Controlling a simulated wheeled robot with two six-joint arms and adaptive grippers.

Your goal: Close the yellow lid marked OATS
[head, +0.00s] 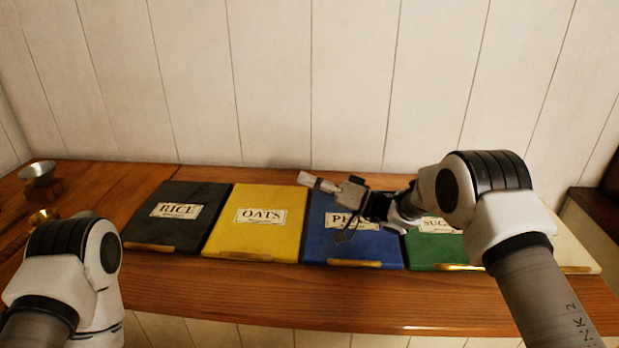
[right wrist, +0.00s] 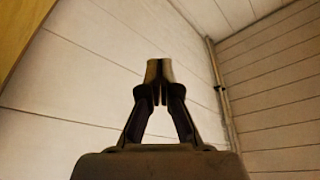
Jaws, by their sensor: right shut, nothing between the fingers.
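The yellow lid marked OATS (head: 254,221) lies flat in the counter, level with the lids beside it, and looks closed. My left gripper is not in view; only my left arm shows.
A black lid marked RICE (head: 176,211) is left of the yellow one. The blue lid (head: 335,247), partly covered by my gripper, and a green lid (head: 432,248) are to the right. Small metal pieces (head: 40,173) stand at the far left. A plank wall (head: 300,80) rises behind.

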